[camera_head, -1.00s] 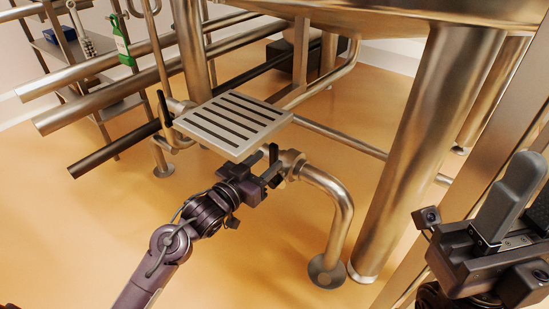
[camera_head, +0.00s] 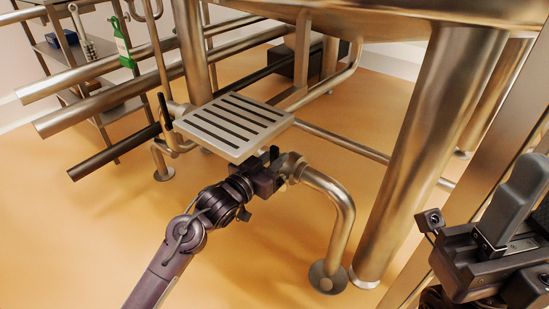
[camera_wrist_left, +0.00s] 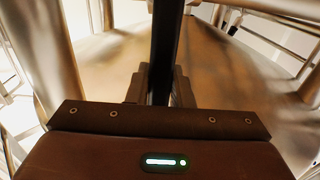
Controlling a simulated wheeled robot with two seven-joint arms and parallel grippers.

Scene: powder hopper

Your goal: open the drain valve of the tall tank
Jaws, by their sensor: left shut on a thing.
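The steel tank (camera_head: 400,8) stands on thick legs at the top of the head view; only its underside shows. A curved drain pipe (camera_head: 343,215) runs from the floor up to the valve (camera_head: 294,164), just right of my left gripper (camera_head: 275,165). In the left wrist view the valve's black lever (camera_wrist_left: 164,45) stands upright between the fingers of this gripper (camera_wrist_left: 158,88), which is shut on it. In the head view the gripper hides most of the lever. My right gripper (camera_head: 510,205) is at the right edge, away from the valve; its jaw opening is unclear.
A slotted steel step (camera_head: 235,122) sits just above and left of my left gripper. A second black lever (camera_head: 165,110) stands left of the step. The orange floor (camera_head: 90,230) is clear at lower left.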

